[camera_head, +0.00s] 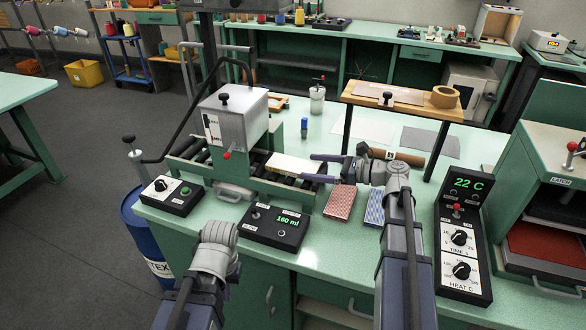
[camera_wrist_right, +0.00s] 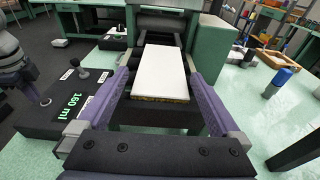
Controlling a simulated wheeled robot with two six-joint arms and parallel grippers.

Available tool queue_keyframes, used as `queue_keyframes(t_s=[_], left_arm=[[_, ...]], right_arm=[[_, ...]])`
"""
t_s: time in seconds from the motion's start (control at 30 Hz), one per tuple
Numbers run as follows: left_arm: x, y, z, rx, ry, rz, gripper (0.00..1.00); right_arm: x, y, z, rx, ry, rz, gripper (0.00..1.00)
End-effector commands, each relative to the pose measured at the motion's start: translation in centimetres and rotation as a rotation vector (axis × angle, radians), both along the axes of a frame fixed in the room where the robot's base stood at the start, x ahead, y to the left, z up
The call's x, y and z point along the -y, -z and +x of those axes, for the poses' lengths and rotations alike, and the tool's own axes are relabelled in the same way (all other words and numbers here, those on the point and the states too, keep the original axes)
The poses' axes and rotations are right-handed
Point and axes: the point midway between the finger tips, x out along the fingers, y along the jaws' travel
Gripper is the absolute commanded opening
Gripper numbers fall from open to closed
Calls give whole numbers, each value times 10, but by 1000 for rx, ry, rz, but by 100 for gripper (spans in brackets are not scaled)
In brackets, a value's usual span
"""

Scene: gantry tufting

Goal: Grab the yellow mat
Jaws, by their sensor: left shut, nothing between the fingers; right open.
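The mat (camera_head: 283,165) lies flat at the right end of the black rollers, with its pale whitish side up. In the right wrist view the mat (camera_wrist_right: 165,72) shows a thin yellow pile along its near edge. My right gripper (camera_head: 313,167) is open, its two purple fingers pointing at the mat from the right. In the right wrist view the fingers appear on either side of its near end; I cannot tell whether they touch it. My left arm's wrist is at the lower middle of the head view, but its fingers are hidden.
The grey coating machine (camera_head: 235,125) stands on the rollers beyond the mat. A black box reading 160 ml (camera_head: 275,226) sits in front. A red mat (camera_head: 340,202) and a blue mat (camera_head: 374,209) lie to the right, near the 22 C panel (camera_head: 463,240). A raised wooden shelf (camera_head: 400,104) stands behind.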

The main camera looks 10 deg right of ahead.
Motion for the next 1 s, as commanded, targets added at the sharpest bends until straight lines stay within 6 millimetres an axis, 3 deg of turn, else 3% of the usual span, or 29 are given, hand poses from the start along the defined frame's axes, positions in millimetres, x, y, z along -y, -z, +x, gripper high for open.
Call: queue_keyframes(t_s=[0.17, 0.43, 0.7, 1.0], left_arm=[[0, 4, 0, 0, 0, 0, 0], [0, 12, 0, 0, 0, 0, 0], [0, 11, 0, 0, 0, 0, 0], [0, 11, 0, 0, 0, 0, 0]], right_arm=[[-9, 4, 6, 0, -2, 0, 100], [-39, 12, 26, 0, -2, 0, 100], [-42, 11, 28, 0, 0, 0, 99], [-42, 12, 28, -1, 0, -1, 65]])
